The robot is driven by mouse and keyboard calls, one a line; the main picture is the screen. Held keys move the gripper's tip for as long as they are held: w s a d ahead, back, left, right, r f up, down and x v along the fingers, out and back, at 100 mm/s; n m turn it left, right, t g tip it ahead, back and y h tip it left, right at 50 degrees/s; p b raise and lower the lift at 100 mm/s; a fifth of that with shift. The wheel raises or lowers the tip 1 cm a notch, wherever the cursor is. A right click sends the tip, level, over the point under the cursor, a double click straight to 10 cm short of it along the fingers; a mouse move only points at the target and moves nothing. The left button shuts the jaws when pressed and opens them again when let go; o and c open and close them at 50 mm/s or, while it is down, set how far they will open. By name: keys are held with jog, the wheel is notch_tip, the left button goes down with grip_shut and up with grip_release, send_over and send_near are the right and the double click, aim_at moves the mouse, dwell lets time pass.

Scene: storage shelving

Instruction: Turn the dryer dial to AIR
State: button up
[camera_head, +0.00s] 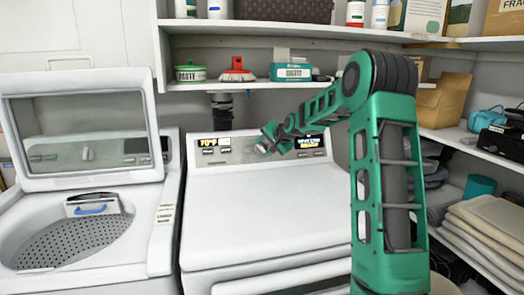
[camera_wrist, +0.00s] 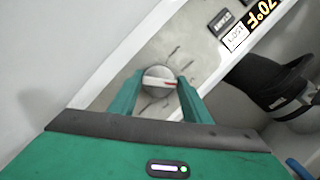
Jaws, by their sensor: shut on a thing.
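The dryer (camera_head: 262,205) is white and stands right of the washer, with its control panel (camera_head: 222,147) along the back. The dial (camera_wrist: 158,78) is a round grey knob with a light bar and a red mark across its face. It sits between the two green fingers of my gripper (camera_wrist: 158,92) in the wrist view, and the gripper is shut on it. In the head view my gripper (camera_head: 268,140) reaches the middle of the panel and hides the dial. Tick marks show around the dial, but I cannot read any label such as AIR.
An open washer (camera_head: 85,220) stands at the left with its lid up. A shelf (camera_head: 260,84) with tins and a brush runs above the dryer. Side shelves (camera_head: 480,148) with boxes and folded towels (camera_head: 490,220) stand at the right. A dark pipe (camera_head: 222,112) rises behind the panel.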

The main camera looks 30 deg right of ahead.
jog(key=m, duration=0.2)
jog(key=m+t, duration=0.1)
jog(key=m, duration=0.1)
jog(key=m+t, duration=0.1)
jog(key=m, duration=0.1)
jog(key=shift+s+d+f+y, duration=0.1)
jog(key=shift+s+f+y, duration=0.05)
jog(key=shift+f+y, duration=0.15)
jog(key=m, duration=0.2)
jog(key=m+t, duration=0.1)
jog(key=m, duration=0.1)
jog(key=shift+f+m, duration=0.2)
jog(key=shift+m, duration=0.2)
jog(key=shift+s+m+h, duration=0.1)
jog(key=shift+m+h, duration=0.2)
jog(key=shift+h, duration=0.1)
jog(key=o, duration=1)
jog(key=shift+r+t, duration=0.1)
jog(key=shift+t, duration=0.2)
jog(key=shift+s+r, duration=0.15)
jog(key=v, duration=1)
jog(key=shift+s, duration=0.1)
